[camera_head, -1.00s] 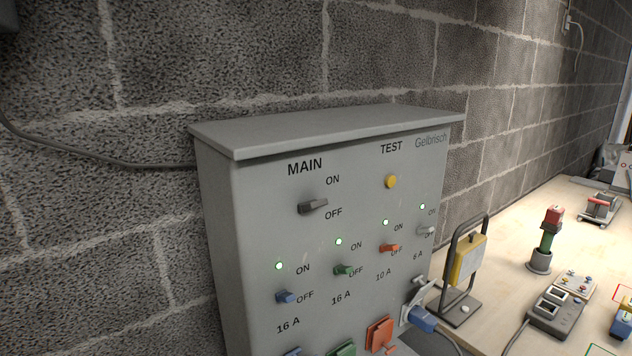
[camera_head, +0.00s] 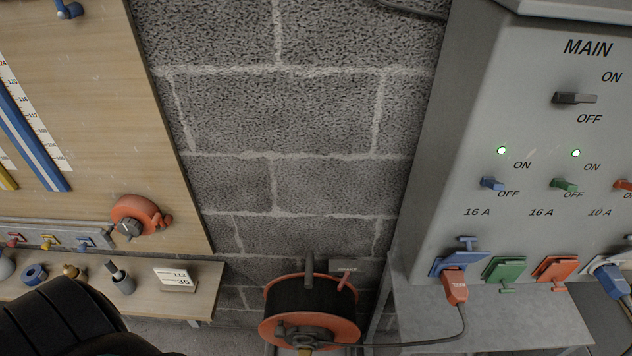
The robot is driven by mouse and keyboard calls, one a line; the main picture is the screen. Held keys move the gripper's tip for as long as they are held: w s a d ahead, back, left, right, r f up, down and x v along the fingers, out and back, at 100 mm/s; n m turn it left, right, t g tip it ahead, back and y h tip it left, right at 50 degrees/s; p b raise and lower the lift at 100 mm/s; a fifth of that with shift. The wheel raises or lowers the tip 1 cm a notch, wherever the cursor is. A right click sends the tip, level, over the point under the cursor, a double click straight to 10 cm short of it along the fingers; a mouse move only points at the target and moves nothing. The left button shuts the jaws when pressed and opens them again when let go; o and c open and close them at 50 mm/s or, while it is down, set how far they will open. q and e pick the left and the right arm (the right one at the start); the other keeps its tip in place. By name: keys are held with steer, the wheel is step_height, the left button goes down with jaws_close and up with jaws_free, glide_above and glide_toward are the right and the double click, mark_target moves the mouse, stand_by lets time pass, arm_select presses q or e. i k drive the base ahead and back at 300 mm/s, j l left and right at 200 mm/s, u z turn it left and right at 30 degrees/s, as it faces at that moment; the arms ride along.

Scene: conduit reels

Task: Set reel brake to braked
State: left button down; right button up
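A reel with orange flanges and a black wound middle (camera_head: 302,297) stands low in front of the block wall, at the bottom centre of the head view. A small lever with a red end (camera_head: 346,281) and a small grey plate (camera_head: 343,265) are at its upper right. A dark grey upright piece (camera_head: 309,270) rises at its top. The lettering on the plate is too small to read, so I cannot tell the brake's setting. Neither gripper shows; a black rounded part at the bottom left appears to be my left arm.
A grey power cabinet (camera_head: 480,190) stands at right, with a red plug (camera_head: 455,287) in its blue socket and a cable running toward the reel. At left are a wooden panel (camera_head: 110,120) and a shelf (camera_head: 200,285) with small parts. Bare wall lies between.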

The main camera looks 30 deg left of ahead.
mark_target(346, 275)
steer(key=u, duration=0.95)
steer(key=j, duration=0.6)
steer(key=i+z, duration=0.05)
